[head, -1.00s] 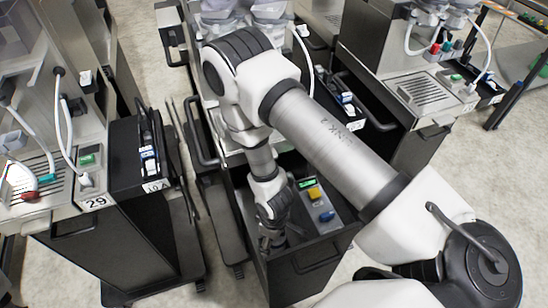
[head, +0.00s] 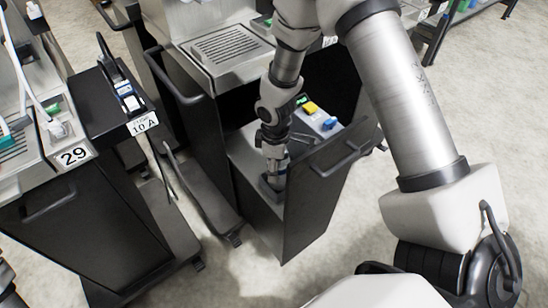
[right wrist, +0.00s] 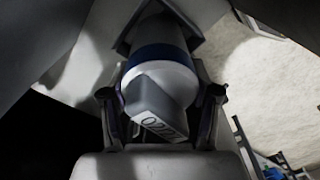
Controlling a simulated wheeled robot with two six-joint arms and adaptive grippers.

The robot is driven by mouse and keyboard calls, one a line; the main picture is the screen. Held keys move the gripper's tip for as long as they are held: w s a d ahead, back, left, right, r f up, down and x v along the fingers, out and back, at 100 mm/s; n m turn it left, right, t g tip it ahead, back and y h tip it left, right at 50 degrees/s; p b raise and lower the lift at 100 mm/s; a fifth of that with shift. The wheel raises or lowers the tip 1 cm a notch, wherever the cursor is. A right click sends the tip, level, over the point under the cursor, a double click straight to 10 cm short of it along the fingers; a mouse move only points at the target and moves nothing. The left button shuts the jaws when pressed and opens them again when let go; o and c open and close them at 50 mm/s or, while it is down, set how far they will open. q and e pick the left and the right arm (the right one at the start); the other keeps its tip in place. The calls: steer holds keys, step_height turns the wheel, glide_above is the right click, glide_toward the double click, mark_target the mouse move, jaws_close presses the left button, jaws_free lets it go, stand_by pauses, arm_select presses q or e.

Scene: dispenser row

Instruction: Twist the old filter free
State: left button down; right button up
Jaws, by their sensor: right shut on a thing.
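The filter (right wrist: 158,82) is a pale cylinder with a dark blue band and a grey block-shaped end carrying a printed label, which I cannot read for sure. My right gripper (right wrist: 160,112) has one finger on each side of it and is shut on it. In the head view my right gripper (head: 274,166) points down into an open pull-out drawer (head: 325,185) low in a dispenser. The filter's lower part and its seat are hidden there by the gripper and drawer walls.
Beside the gripper, a panel in the drawer has a green display (head: 302,100), a yellow button (head: 310,108) and a blue part (head: 329,123). The drawer's tall walls surround the gripper closely. Floor in front is clear.

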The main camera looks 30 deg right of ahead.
steer(key=shift+s+d+r, duration=0.1)
steer(key=shift+d+r, duration=0.05)
steer(key=shift+d, duration=0.15)
steer(key=shift+d+m+b, duration=0.1)
steer(key=shift+m+b, duration=0.2)
steer(key=shift+b, duration=0.05)
steer(key=m+b, duration=0.2)
steer(key=b, duration=0.1)
steer(key=m+b, duration=0.6)
steer(key=b, duration=0.1)
steer(key=shift+d, duration=0.15)
steer(key=shift+r+m, duration=0.2)
steer(key=shift+m, duration=0.6)
steer(key=shift+m+p, duration=0.45)
steer(key=shift+m, duration=0.45)
steer(key=m, duration=0.3)
steer(key=shift+d+f+m, duration=0.15)
steer(key=shift+m, duration=0.15)
